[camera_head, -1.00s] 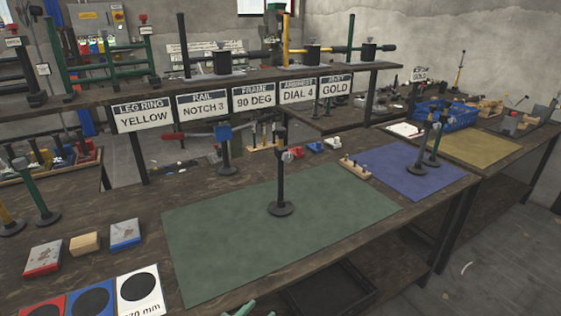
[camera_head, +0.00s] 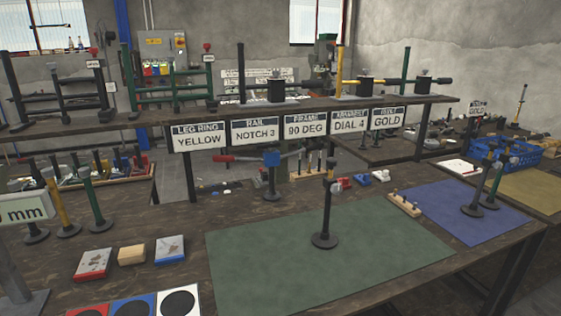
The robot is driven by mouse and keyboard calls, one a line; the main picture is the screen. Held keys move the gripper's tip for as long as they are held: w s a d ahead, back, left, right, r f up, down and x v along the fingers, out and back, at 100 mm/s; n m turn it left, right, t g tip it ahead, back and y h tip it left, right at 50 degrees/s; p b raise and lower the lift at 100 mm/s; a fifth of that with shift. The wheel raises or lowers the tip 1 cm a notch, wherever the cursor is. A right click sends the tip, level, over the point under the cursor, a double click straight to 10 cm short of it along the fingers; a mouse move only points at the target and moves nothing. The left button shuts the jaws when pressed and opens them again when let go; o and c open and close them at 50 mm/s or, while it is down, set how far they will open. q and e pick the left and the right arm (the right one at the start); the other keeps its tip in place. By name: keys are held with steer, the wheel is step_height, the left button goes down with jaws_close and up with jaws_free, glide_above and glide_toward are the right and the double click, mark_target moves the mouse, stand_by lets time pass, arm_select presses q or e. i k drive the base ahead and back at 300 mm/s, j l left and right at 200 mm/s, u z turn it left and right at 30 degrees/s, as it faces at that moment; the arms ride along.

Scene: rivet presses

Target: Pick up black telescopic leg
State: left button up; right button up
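A black telescopic leg (camera_head: 326,212) stands upright on its round base on the green mat (camera_head: 262,262), with a grey knob near its top. Another dark leg (camera_head: 478,188) stands on the blue mat (camera_head: 448,222), close beside a green leg (camera_head: 496,182). At the left, a yellow leg (camera_head: 62,208) and a green leg (camera_head: 94,203) stand on the bench, with a dark-looking leg partly hidden by a sign at their left. Neither of my grippers shows in the head view.
Red, wooden and blue blocks (camera_head: 170,250) lie left of the green mat, behind cards with black discs (camera_head: 178,303). A shelf with signs (camera_head: 305,128) spans the back. A sign reading "mm" (camera_head: 24,207) stands front left.

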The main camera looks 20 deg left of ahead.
mark_target(324, 240)
steer(key=i+l+u, duration=0.1)
steer(key=u, duration=0.3)
steer(key=i+l+u, duration=0.2)
steer(key=u, duration=0.2)
steer(key=i+l+u, duration=0.2)
steer(key=u, duration=0.2)
